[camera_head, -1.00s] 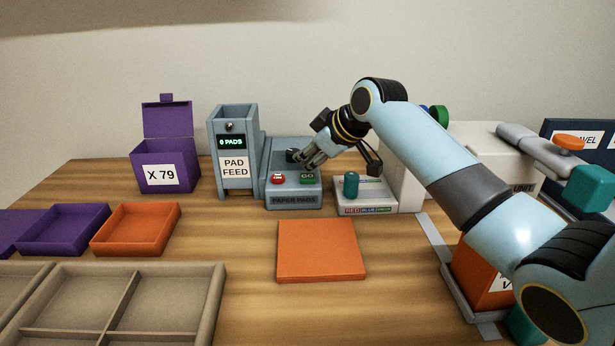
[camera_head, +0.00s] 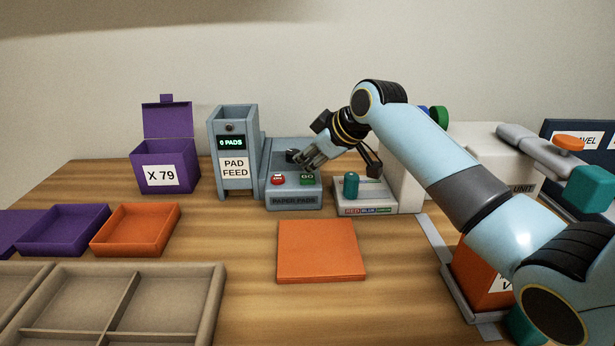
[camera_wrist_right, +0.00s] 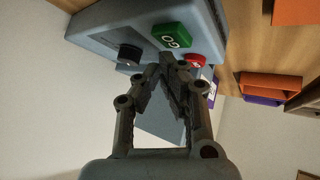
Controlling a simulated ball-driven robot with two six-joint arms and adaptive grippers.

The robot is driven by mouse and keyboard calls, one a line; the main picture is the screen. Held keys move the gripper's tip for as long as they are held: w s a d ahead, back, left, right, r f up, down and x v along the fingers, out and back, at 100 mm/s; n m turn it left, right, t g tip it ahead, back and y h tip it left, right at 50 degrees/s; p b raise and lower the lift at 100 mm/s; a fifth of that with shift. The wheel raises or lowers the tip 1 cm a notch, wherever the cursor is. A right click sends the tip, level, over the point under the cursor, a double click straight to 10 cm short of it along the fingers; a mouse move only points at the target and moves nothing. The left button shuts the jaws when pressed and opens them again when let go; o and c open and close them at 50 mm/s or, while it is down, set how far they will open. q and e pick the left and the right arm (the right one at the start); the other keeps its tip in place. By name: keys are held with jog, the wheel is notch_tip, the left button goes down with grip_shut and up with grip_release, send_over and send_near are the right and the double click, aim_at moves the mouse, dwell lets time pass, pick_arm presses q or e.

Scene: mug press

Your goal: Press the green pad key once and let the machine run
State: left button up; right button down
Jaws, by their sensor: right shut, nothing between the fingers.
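The paper pads machine (camera_head: 294,201) is a blue-grey box in the middle of the head view. On its top are a green key marked GO (camera_head: 307,179), a red key (camera_head: 278,180) and a black knob. The green key also shows in the right wrist view (camera_wrist_right: 173,36), with the red key (camera_wrist_right: 194,61) beside it. My right gripper (camera_head: 304,166) is shut and empty, just behind and above the green key. In the right wrist view the fingertips (camera_wrist_right: 168,58) are close below the key; I cannot tell whether they touch. My left gripper is not in view.
The pad feed tower (camera_head: 235,186) reads 0 PADS, left of the keys. A grey box with a teal lever (camera_head: 351,186) stands close on the right. An orange mat (camera_head: 320,250) lies in front. Trays and a purple box (camera_head: 165,178) are at left.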

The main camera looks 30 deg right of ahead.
aim_at(308, 177)
jog(key=shift+f, duration=0.8)
dwell(0.7)
jog(key=shift+r+p, duration=0.95)
jog(key=shift+p, duration=0.05)
notch_tip(308, 177, up, 5)
jog(key=p, duration=0.5)
jog(key=shift+f, duration=0.1)
dwell(0.6)
